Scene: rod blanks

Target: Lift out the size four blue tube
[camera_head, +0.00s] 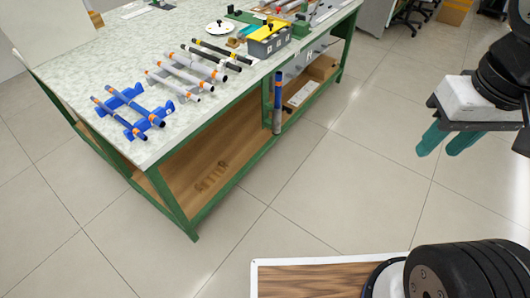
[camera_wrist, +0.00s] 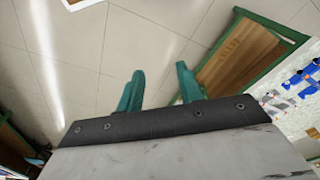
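Size marks are too small to read, so I cannot tell which is size four. Another tube, blue above and grey below with an orange band (camera_head: 277,108), is upright by the table's front side. My gripper (camera_head: 448,145) is off to the right over the floor, far from the rack. In the wrist view its teal fingers (camera_wrist: 159,95) are apart with nothing between them.
The table (camera_head: 58,52) has a green frame and a lower shelf (camera_head: 195,172). Behind the blue rack lie grey tubes (camera_head: 180,78), dark tubes (camera_head: 215,55), a grey bin (camera_head: 268,44) and a white disc (camera_head: 219,28). Open tiled floor (camera_head: 330,190) lies between my arm and the table.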

